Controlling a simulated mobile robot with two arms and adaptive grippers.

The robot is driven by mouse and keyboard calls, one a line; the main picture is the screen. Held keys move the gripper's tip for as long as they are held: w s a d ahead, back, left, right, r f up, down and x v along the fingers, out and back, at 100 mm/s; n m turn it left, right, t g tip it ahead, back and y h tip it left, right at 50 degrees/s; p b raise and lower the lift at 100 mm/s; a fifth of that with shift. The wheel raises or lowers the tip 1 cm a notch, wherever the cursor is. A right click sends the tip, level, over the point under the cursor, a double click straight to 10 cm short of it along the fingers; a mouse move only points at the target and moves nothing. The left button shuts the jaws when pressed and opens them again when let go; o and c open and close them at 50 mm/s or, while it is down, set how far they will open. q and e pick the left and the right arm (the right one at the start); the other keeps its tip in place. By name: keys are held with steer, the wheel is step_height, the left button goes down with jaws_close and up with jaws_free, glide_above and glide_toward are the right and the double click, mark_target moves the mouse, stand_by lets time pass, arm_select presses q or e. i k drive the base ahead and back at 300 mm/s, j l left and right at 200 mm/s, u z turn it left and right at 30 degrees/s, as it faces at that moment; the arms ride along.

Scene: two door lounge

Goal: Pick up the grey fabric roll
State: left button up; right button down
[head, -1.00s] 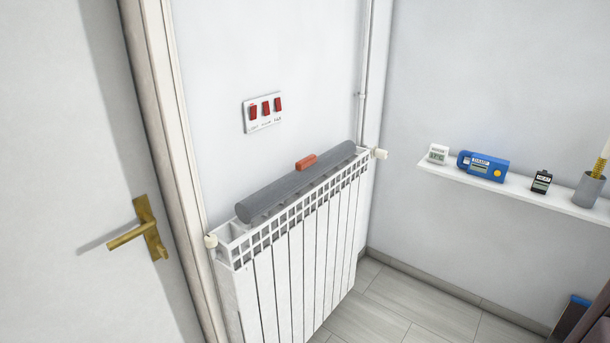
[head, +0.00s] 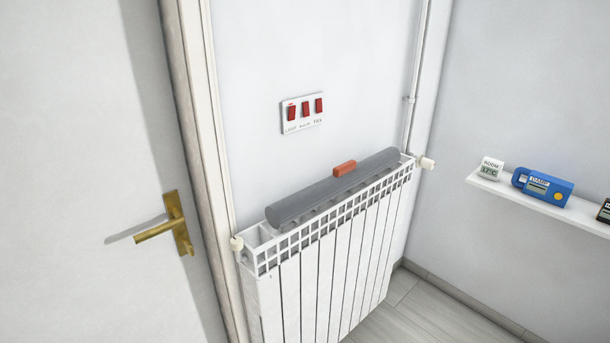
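The grey fabric roll (head: 318,199) lies lengthwise along the top of a white radiator (head: 335,262), against the wall. A small orange-red block (head: 344,168) shows at the roll's back edge, near its middle; I cannot tell if it rests on the roll or behind it. Neither of my grippers is in the head view.
A white door with a brass handle (head: 165,228) stands at the left. A plate with red switches (head: 304,112) is on the wall above the radiator. A white shelf (head: 528,199) at the right holds a room thermometer (head: 490,169) and a blue device (head: 542,187). Floor shows at lower right.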

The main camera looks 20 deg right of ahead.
mark_target(345, 177)
steer(key=i+l+u, duration=0.15)
steer(key=l+u, duration=0.25)
steer(key=l, duration=0.85)
steer(key=l+u, duration=0.4)
steer(key=l, duration=0.85)
